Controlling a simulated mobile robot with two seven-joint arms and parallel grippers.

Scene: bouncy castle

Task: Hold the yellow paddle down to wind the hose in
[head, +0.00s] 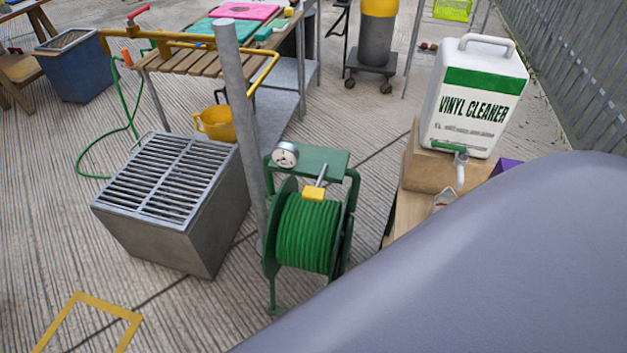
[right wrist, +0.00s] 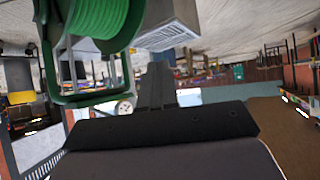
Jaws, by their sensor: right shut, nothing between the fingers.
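The yellow paddle (head: 313,193) sits on a short grey lever at the top of the green hose reel (head: 307,232), just above the wound green hose. In the right wrist view the scene is upside down, and the reel (right wrist: 105,22) shows at upper left. My right gripper (right wrist: 157,72) is shut and empty there, pointing past the side of the reel frame, apart from the paddle as far as I can tell. The paddle cannot be made out in that view. In the head view my large grey arm link covers the lower right and hides the right gripper. My left gripper is out of view.
A dial gauge (head: 285,154) is on the reel's top plate. A grey post (head: 238,120) stands close left of the reel, beside a grated metal box (head: 170,178). A vinyl cleaner can (head: 477,100) stands on a wooden block at right.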

